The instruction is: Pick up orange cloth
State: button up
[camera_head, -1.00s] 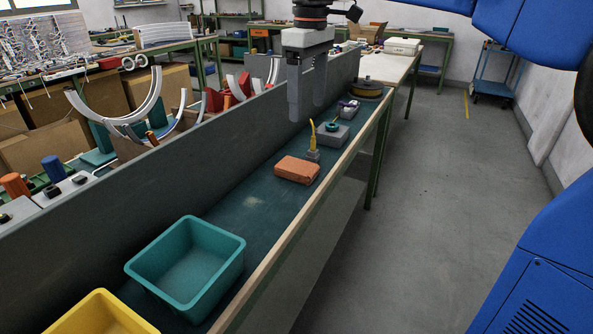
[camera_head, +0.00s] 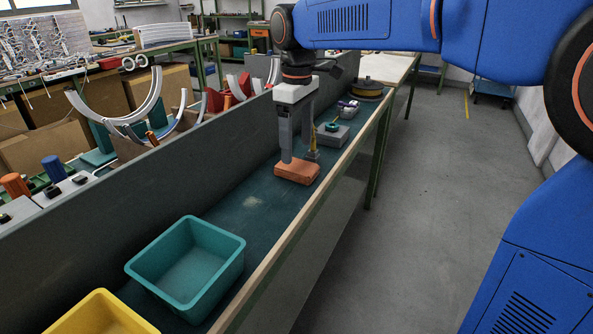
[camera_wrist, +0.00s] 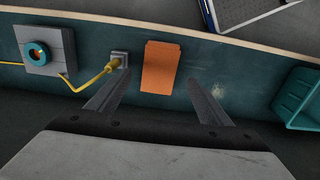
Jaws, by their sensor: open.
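The orange cloth (camera_head: 297,172) is a folded block lying on the dark green bench top. It also shows in the wrist view (camera_wrist: 160,67), just beyond the fingertips and between their lines. My gripper (camera_head: 299,157) points down over the cloth with its fingers apart. In the wrist view my gripper (camera_wrist: 156,85) is open and empty, one finger to each side of the cloth. In the head view the near finger hides part of the cloth's back edge, and I cannot tell whether it touches.
A yellow cable plug (camera_wrist: 108,68) in a small grey block stands close beside the cloth. A grey box with a teal ring (camera_wrist: 48,50) lies beyond it. A teal bin (camera_head: 188,262) and a yellow bin (camera_head: 104,318) stand nearer. A grey partition (camera_head: 120,205) runs along the bench.

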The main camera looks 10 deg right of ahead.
aim_at(296, 165)
jog(key=shift+a+f, duration=0.1)
jog(key=shift+f, duration=2.85)
jog(key=c, duration=1.2)
jog(key=shift+r, duration=0.1)
notch_tip(296, 165, up, 10)
jog(key=shift+f, duration=0.1)
